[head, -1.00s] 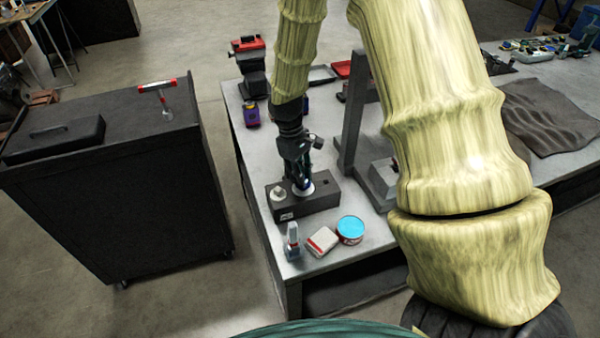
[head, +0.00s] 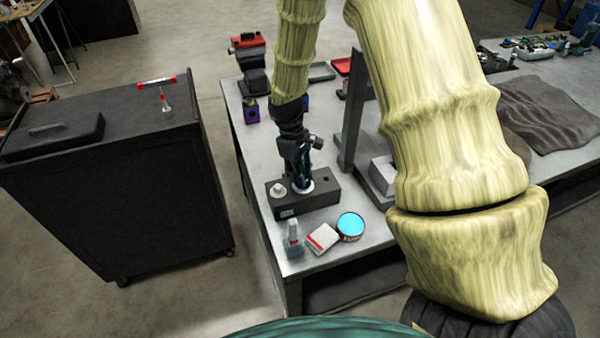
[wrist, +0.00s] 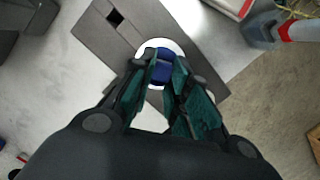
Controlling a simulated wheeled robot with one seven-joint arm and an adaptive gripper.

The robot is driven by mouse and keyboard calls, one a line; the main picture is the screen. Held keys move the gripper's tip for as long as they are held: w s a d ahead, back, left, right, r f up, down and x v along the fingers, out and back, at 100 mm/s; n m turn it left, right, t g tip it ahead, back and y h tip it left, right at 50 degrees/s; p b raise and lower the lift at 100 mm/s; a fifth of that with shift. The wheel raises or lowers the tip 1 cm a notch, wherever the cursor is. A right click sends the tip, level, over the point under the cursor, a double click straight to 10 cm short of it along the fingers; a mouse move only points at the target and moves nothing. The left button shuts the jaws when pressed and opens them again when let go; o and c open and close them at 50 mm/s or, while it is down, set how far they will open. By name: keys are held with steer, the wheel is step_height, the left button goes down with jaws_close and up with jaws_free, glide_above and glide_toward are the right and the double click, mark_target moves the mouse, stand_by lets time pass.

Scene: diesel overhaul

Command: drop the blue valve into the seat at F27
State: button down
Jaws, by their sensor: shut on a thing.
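My gripper (wrist: 165,85) points down over a dark grey block (head: 322,202) on the bench. Its fingers are shut on the blue valve (wrist: 162,67). In the wrist view the blue valve sits between the fingertips, with a white ring (wrist: 147,48) around it on the block. In the head view the gripper hides most of the valve, and the ring shows at the fingertips (head: 303,190). I cannot tell how deep the valve sits. The block also shows in the wrist view (wrist: 95,35), with a square dark hole. A label on its front is too small to read.
A white knob-like piece (head: 278,189) stands on the block's left end. A small bottle (head: 292,240), a red-and-white box (head: 321,239) and a blue-topped tin (head: 350,226) stand in front. A grey upright post (head: 352,115) rises to the right of my gripper.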

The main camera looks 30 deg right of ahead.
steer(key=shift+f, duration=0.2)
stand_by(0.5)
steer(key=c, duration=1.3)
jaws_free()
steer(key=shift+o, duration=0.5)
steer(key=o, duration=0.3)
steer(key=shift+r, duration=0.1)
steer(key=shift+r+p, duration=3.2)
steer(key=shift+r, duration=0.75)
